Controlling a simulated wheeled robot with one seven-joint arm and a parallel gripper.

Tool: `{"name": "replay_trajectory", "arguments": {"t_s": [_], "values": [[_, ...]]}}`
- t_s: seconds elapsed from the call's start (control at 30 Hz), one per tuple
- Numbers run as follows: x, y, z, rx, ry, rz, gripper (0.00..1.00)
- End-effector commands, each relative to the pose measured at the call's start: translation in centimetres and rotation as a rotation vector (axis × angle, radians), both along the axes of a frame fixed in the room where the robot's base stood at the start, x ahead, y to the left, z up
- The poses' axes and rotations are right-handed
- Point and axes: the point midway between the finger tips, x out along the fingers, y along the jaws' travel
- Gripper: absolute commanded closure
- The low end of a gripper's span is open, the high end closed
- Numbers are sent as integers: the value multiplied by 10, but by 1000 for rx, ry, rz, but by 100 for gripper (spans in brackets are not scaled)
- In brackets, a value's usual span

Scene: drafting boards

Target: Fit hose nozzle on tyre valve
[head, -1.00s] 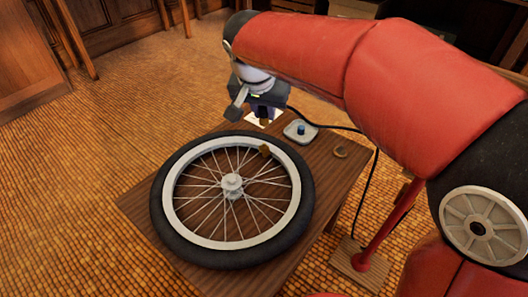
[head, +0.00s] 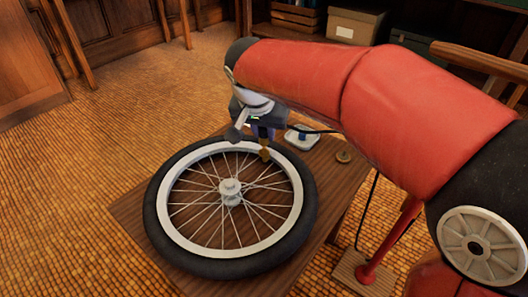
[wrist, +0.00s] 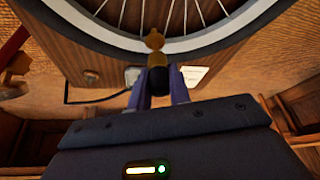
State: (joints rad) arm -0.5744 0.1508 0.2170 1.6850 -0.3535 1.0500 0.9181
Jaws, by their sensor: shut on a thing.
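The spoked wheel with its black tyre (head: 165,235) lies flat on the wooden table (head: 130,215). A brass valve (wrist: 154,40) stands at the inner edge of its pale rim, on the side near my gripper. My gripper (head: 263,134) is shut on the hose nozzle, a dark and brass cylinder (wrist: 158,78) between its two purple fingers in the wrist view. The nozzle is in line with the valve and its brass end appears to meet or overlap it. I cannot tell whether they touch or are fitted. A black hose (head: 320,131) runs right from the gripper.
A red pump (head: 388,243) on a wooden base stands on the floor at the right. Shelves with boxes (head: 355,25) are behind.

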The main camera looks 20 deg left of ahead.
Motion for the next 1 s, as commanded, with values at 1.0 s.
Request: {"name": "replay_trajectory", "arguments": {"t_s": [1.0], "values": [[0,0,-24,0,0,1,100]]}}
